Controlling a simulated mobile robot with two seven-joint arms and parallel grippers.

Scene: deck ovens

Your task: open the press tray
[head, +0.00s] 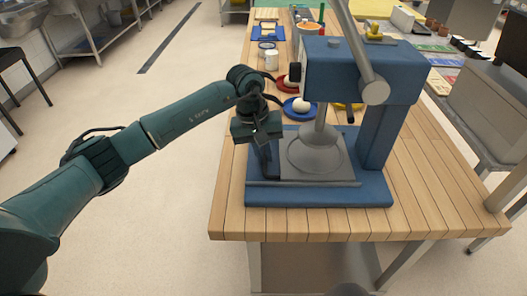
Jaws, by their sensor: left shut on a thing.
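The blue press (375,130) stands on the wooden table, with a long grey lever on top. Its grey metal press tray (335,175) lies low on the blue base, below the round grey pressing cone (319,138). My left gripper (266,165) points down at the tray's left side. It is shut on the press tray's left part, though the fingers hide the exact contact. My right gripper is out of view.
The wooden table (440,205) is bare to the right of the press. Behind the press are a blue plate with a white ball (297,105), a red plate (287,86) and white cups (271,60). A grey counter stands at right.

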